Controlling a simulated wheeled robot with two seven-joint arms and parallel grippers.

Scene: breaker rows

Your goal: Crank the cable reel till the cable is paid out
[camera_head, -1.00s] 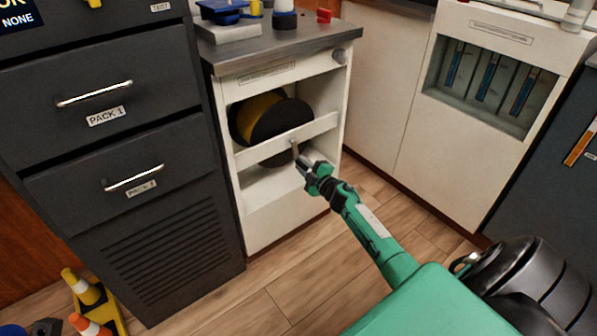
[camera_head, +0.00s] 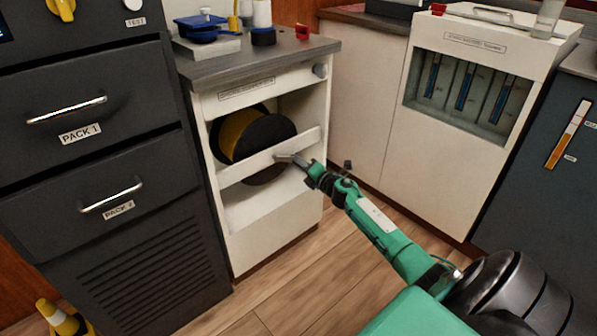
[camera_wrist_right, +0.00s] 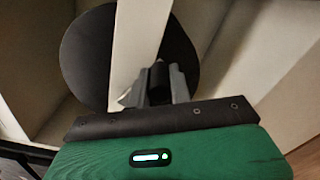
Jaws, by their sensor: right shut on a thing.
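The cable reel (camera_head: 262,136), a black disc flange with yellow cable behind it, sits inside the open white cabinet (camera_head: 308,98). A white bar (camera_head: 240,168) crosses in front of the reel. My right gripper (camera_head: 299,162) reaches in from the right at that bar. In the right wrist view the right gripper (camera_wrist_right: 158,88) is shut on a dark crank handle (camera_wrist_right: 158,76), in front of the reel's black disc (camera_wrist_right: 86,52). The joint between handle and reel is hidden. My left gripper is not in view.
A dark drawer cabinet (camera_head: 85,165) stands close on the left. A white cabinet with a slotted window (camera_head: 462,88) stands on the right. Blue and white items (camera_head: 205,28) lie on the grey counter. Yellow cones (camera_head: 55,315) stand at the lower left. The wooden floor (camera_head: 290,275) in front is clear.

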